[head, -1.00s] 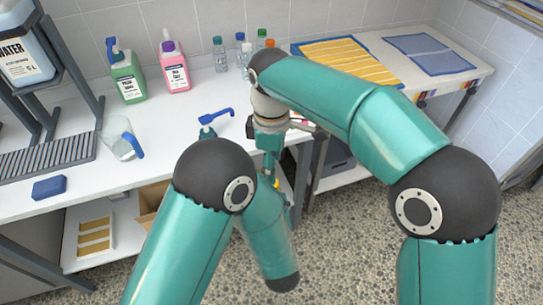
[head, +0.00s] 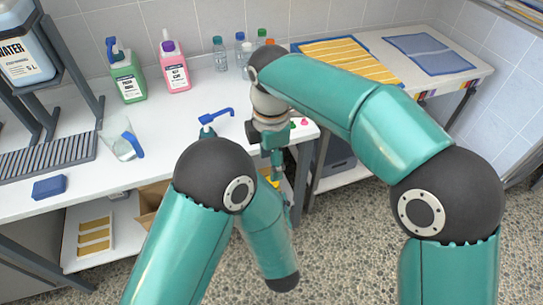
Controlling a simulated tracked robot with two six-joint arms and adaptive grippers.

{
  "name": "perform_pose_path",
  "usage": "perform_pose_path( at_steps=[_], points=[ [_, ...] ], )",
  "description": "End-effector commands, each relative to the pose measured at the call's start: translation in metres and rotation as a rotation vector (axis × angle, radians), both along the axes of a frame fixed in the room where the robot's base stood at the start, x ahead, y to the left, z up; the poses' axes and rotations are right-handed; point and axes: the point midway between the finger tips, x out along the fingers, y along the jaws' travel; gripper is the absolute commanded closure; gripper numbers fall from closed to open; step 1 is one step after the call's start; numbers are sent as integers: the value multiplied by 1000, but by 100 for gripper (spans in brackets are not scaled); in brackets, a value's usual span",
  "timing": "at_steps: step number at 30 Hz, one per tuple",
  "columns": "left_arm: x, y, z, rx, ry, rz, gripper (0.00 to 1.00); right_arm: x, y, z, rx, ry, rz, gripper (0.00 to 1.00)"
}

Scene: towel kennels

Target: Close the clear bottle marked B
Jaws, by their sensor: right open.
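Several small clear bottles stand at the back of the white table. One with a dull teal cap (head: 219,54) stands a little apart; one has a blue cap (head: 240,42) and one a green cap (head: 262,36). I cannot read a letter on any, so I cannot tell which is B. My right gripper (head: 277,158) is open and points down at the front table edge, well forward of these bottles and partly hidden by my own links. My left arm folds in front of the table, and its gripper cannot be made out.
A green bottle (head: 127,80) and a pink bottle (head: 175,74) stand at the back left. A blue pump head (head: 217,115) rises behind my left elbow. Towels (head: 345,60) lie right.

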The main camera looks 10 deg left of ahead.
Motion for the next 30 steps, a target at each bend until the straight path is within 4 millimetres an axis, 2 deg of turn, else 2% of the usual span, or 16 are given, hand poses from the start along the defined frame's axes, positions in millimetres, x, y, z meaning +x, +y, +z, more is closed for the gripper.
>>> perform_pose_path(
  at_steps=[9, 13, 18, 26, 30],
  points=[
    [0, 0, 0, 0, 0, 0, 100, -1, -1, -46, -3, 5, 0, 42],
    [0, 0, 0, 0, 0, 0, 100, -1, 0, -61, -3, 3, 0, 42],
    [0, 0, 0, 0, 0, 0, 100, -1, 0, -70, 0, 1, -1, 42],
    [0, 0, 0, 0, 0, 0, 100, -1, 0, -71, 0, 1, -1, 42],
    [0, 0, 0, 0, 0, 0, 100, -1, 0, -71, 0, 1, -1, 62]
  ],
)
